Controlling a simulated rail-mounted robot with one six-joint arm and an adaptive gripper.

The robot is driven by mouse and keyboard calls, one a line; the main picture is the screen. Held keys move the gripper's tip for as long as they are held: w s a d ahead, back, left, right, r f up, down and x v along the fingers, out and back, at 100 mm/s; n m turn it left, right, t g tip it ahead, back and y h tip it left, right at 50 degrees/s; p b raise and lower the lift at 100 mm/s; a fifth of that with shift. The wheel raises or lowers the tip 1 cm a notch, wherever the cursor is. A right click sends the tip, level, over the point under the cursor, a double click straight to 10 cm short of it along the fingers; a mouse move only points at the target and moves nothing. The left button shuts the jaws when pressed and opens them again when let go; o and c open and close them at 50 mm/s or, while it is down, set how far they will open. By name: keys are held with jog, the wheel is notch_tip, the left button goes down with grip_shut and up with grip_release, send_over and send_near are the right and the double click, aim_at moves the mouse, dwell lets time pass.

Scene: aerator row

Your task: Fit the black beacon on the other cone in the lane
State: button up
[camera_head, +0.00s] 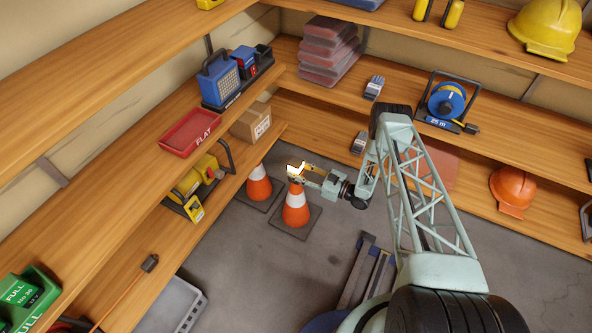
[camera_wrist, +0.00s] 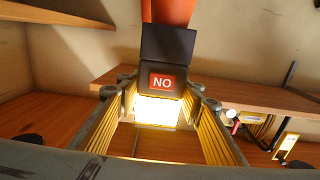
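The black beacon, with a red label and a glowing lamp, shows in the wrist view (camera_wrist: 165,55), which looks upside down. In the head view its lit lamp (camera_head: 295,168) is above the nearer orange-and-white cone (camera_head: 296,208). The beacon's black end lines up with an orange cone tip (camera_wrist: 170,10) in the wrist view; whether it is seated is unclear. The other cone (camera_head: 259,186) stands behind left, its top bare. My gripper (camera_head: 299,171) reaches in from the right, with a finger on each side of the beacon. I cannot tell whether they touch it.
Wooden shelves run along the left and back. A red tray (camera_head: 190,132), a cardboard box (camera_head: 251,122) and yellow equipment (camera_head: 195,185) are on the left shelves near the cones. A grey crate (camera_head: 172,308) is at the lower left. Bare floor lies in front of the cones.

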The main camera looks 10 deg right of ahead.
jog(key=o, duration=0.5)
jog(key=shift+d, duration=0.1)
jog(key=v, duration=1.1)
jog(key=shift+s+d, duration=0.25)
jog(key=shift+s, duration=0.1)
dwell(0.4)
